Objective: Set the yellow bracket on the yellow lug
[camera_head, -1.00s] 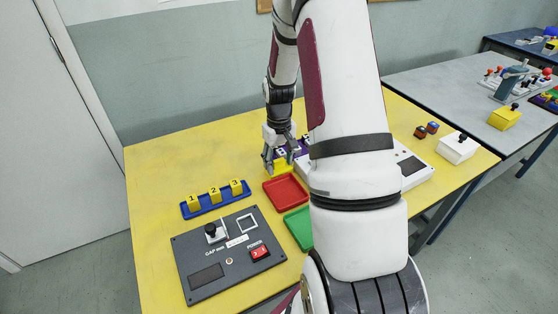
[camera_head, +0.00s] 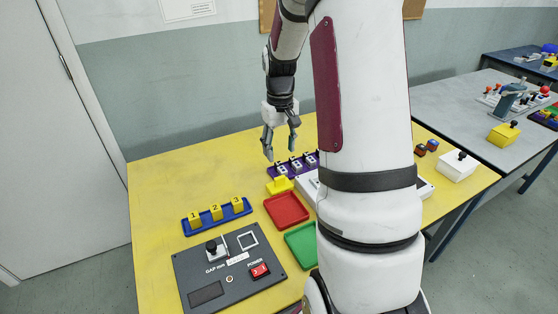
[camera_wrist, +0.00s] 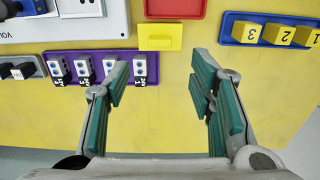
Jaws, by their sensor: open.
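A yellow piece (camera_head: 279,185), with a flat body and a small raised part, sits on the yellow table between the purple tray and the red tray. It also shows in the wrist view as a yellow rectangle (camera_wrist: 160,44) with a narrow bar across it. I cannot tell whether this is the bracket, the lug, or the two together. My gripper (camera_head: 281,153) is open and empty, above and apart from the piece. In the wrist view its green-padded fingers (camera_wrist: 162,90) are spread wide, with bare table between them.
A purple tray (camera_head: 272,172) holds several numbered blocks. A red tray (camera_head: 285,209), a green tray (camera_head: 301,246), a blue tray of yellow numbered blocks (camera_head: 242,211) and a dark control panel (camera_head: 230,275) stand nearby. A yellow box (camera_head: 502,135) is on the grey table. The table's far left is clear.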

